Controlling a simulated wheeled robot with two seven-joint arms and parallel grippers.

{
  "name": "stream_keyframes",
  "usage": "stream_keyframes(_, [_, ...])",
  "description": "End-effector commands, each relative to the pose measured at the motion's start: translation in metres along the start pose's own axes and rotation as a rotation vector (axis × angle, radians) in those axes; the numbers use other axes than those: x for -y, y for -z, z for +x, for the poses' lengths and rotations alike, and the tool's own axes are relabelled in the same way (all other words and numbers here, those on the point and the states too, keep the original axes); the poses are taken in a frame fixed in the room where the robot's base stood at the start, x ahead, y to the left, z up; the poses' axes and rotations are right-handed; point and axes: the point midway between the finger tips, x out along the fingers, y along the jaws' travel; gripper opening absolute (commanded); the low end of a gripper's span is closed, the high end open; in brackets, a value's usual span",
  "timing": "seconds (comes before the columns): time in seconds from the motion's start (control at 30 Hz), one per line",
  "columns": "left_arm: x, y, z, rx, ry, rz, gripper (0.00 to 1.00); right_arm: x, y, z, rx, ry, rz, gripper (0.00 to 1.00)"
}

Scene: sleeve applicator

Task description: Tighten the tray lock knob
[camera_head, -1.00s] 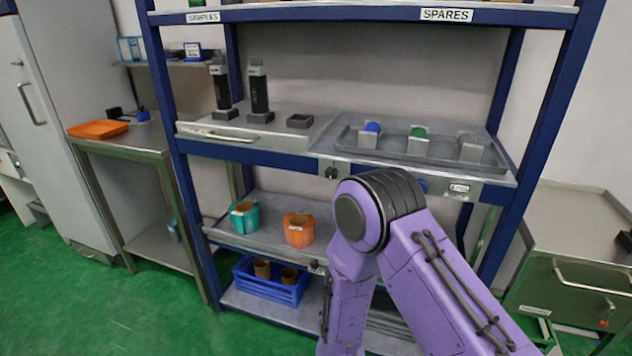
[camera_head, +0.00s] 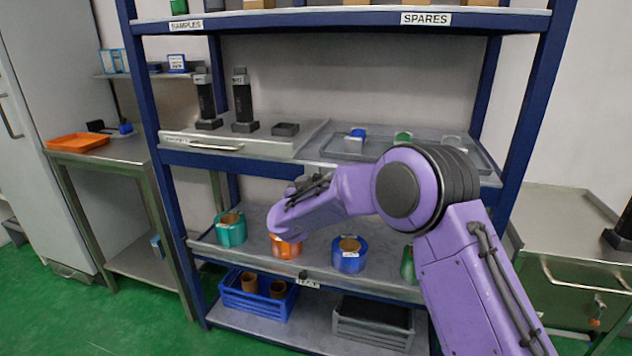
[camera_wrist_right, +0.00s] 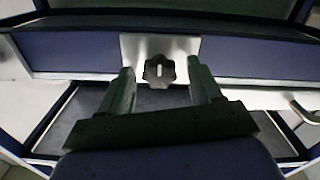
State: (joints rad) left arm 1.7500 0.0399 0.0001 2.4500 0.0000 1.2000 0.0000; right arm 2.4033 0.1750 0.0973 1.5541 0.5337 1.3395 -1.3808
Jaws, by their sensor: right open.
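The tray lock knob (camera_wrist_right: 159,70) is dark and lobed with a pale bar on its face. It sits on a light metal plate (camera_wrist_right: 185,46) on the blue shelf beam in the right wrist view. My right gripper (camera_wrist_right: 161,76) is open, its two fingers on either side of the knob in that view, with visible gaps. I cannot tell how far the fingertips are from it in depth. In the head view my right arm hides the knob. The grey tray (camera_head: 478,158) lies on the shelf above, partly behind my arm. My left gripper is not in view.
The blue-framed rack (camera_head: 148,100) holds spools in the tray and black upright devices (camera_head: 243,100) to the left. Teal (camera_head: 230,230), orange (camera_head: 285,247) and blue (camera_head: 349,255) holders stand on the lower shelf. A metal cabinet (camera_head: 570,290) stands at right.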

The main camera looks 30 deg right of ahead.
Motion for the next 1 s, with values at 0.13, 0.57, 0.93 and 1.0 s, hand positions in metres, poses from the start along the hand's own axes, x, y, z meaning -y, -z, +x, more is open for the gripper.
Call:
stream_keyframes(0.13, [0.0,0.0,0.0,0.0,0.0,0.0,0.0,-0.0002,0.0001,0.0022,-0.001,0.0,0.0,0.64])
stream_keyframes(0.57, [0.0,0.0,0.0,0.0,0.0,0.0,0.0,-0.0002,-0.0002,0.0017,0.0,0.0,0.002,0.08])
stream_keyframes(0.93, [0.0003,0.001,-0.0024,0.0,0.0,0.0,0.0,-0.0008,-0.0001,0.0016,0.001,0.0,0.122,0.08])
stream_keyframes(1.0, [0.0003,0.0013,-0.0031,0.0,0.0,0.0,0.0,-0.001,-0.0002,0.0016,0.002,0.0,0.175,0.08])
